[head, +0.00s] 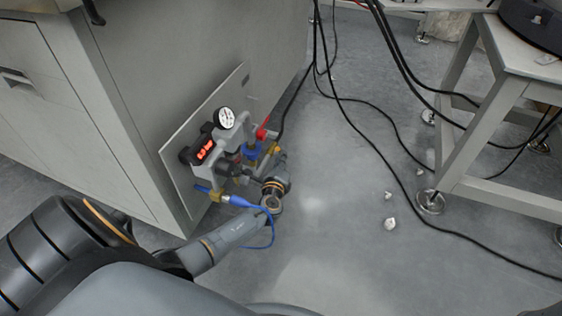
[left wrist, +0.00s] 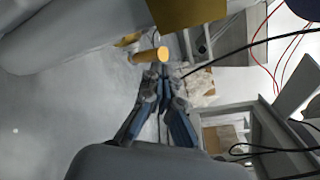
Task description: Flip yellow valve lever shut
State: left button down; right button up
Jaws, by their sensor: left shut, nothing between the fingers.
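My left gripper (head: 242,174) reaches in from the lower right of a small valve assembly on the side of a grey cabinet, partly hidden among its fittings. In the left wrist view my left gripper (left wrist: 163,76) has its fingertips together and empty. A yellow, round-ended piece (left wrist: 150,55), seemingly the valve lever, lies just beyond the fingertips; whether they touch it I cannot tell. In the head view a small yellow part (head: 274,149) shows at the assembly's right side, but I cannot tell if it is the same piece. My right gripper is not in view.
The assembly's panel (head: 176,160) carries a round gauge (head: 226,118), a lit red display (head: 205,149) and a red part (head: 262,134). A blue hose (head: 264,236) loops beside my wrist. Black cables (head: 372,106) cross the floor. A metal stand (head: 500,196) is at right.

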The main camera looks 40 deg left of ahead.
pick_arm(q)
jog(key=shift+w+a+r, duration=0.2)
jog(key=shift+w+r, duration=0.3)
jog(key=shift+r, duration=0.1)
dwell(0.5)
